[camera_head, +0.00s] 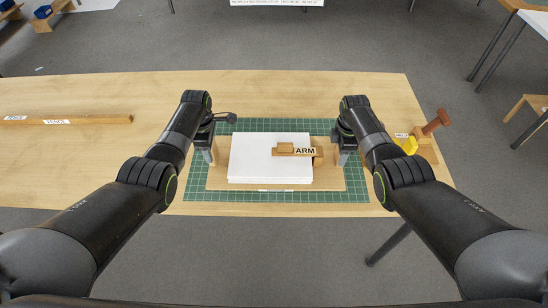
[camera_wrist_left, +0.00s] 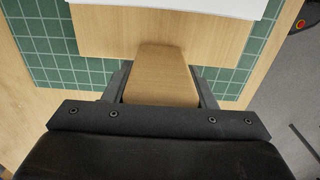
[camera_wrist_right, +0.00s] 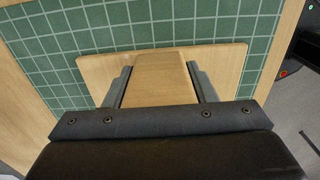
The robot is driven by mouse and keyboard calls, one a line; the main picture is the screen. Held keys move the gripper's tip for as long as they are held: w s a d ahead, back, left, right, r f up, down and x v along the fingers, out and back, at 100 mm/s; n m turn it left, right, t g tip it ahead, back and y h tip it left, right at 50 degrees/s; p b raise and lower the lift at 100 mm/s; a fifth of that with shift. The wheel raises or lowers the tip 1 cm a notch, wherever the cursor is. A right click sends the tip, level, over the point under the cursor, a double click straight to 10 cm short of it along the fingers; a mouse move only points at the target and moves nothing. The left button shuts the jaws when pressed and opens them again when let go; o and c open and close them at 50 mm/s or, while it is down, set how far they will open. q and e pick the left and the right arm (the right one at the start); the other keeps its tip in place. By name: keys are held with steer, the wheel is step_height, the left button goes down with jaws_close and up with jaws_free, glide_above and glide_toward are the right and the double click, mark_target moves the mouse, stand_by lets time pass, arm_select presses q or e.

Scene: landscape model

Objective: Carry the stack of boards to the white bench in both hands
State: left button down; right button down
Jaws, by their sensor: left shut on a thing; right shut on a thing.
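The white boards (camera_head: 262,165) lie stacked on a wooden base board (camera_head: 330,180) over the green cutting mat. A small wooden piece with an "ARM" label (camera_head: 304,151) lies on top, toward the right. My left gripper (camera_head: 212,153) is shut on a wooden grip at the base's left end; the grip fills its jaws in the left wrist view (camera_wrist_left: 160,75). My right gripper (camera_head: 339,155) is shut on a matching grip at the right end, also filling the jaws in the right wrist view (camera_wrist_right: 160,78). I cannot tell whether the base touches the mat. No bench is clearly identifiable.
The green mat (camera_head: 275,196) lies on a wooden table (camera_head: 130,165). A labelled wooden strip (camera_head: 90,119) lies at left. A yellow item (camera_head: 410,146) and a wooden mallet-like thing (camera_head: 436,122) stand at right. A white edge (camera_head: 277,2) with print shows at top; grey floor surrounds the table.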

arm_select(q)
steer(key=shift+w+r, duration=0.15)
arm_select(e)
steer(key=shift+w+r, duration=0.1)
steer(key=shift+r, duration=0.05)
arm_select(q)
steer(key=shift+r+p, duration=0.35)
steer(key=shift+p, duration=0.2)
arm_select(e)
steer(key=shift+r, duration=0.35)
arm_select(q)
steer(key=shift+r+p, duration=0.55)
steer(key=shift+r, duration=0.05)
arm_select(e)
steer(key=shift+r, duration=0.6)
arm_select(q)
steer(key=shift+f, duration=0.1)
arm_select(e)
steer(key=shift+f, duration=0.1)
